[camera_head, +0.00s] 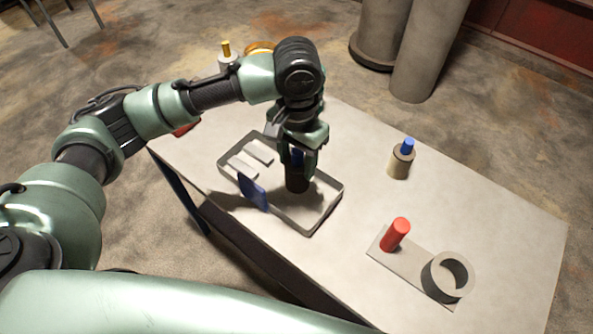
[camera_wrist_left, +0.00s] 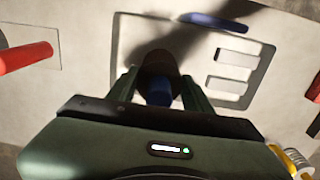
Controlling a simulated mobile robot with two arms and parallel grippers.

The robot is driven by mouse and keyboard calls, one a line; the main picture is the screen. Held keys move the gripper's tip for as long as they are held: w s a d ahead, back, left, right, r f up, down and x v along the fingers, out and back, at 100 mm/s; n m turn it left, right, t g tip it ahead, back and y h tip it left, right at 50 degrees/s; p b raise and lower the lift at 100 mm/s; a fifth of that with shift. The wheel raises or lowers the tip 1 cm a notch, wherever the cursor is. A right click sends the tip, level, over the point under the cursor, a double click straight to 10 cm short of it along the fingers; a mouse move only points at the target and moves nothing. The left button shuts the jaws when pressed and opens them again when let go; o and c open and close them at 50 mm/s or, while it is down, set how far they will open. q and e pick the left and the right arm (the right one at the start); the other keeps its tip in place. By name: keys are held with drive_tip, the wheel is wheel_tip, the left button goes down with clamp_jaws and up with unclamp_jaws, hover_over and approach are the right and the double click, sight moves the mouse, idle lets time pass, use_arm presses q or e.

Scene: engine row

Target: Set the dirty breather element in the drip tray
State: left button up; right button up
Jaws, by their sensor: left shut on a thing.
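The dirty breather element (camera_head: 297,184) is a dark brown cylinder with a blue knob. My left gripper (camera_head: 298,160) points down and is shut on its blue knob. The element is upright inside the outline of the drip tray (camera_head: 322,218), a shallow beige tray with a raised rim. I cannot tell whether its base touches the tray floor. In the left wrist view the element (camera_wrist_left: 158,66) sits between the fingers of my left gripper (camera_wrist_left: 160,92), with the tray (camera_wrist_left: 216,50) around and beside it. My right gripper is not in view.
Two pale bars (camera_head: 243,165) lie in the tray's far left part, and a blue plate (camera_head: 253,192) stands at its near left side. A tan cylinder with a blue knob (camera_head: 400,162) stands right. A plate with a red cylinder (camera_head: 396,234) and grey ring (camera_head: 447,278) lies at the front right.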

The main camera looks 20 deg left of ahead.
sight(297, 174)
use_arm(q)
wheel_tip(297, 174, down, 5)
drive_tip(key=shift+r, duration=0.1)
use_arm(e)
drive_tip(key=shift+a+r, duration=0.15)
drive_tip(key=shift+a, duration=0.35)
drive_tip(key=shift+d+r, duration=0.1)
use_arm(q)
drive_tip(key=o, duration=1.5)
drive_tip(key=shift+c, duration=0.2)
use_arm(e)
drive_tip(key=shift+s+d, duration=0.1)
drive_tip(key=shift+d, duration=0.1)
use_arm(q)
wheel_tip(297, 174, up, 12)
drive_tip(key=shift+r+b, duration=0.1)
drive_tip(key=shift+b, duration=0.45)
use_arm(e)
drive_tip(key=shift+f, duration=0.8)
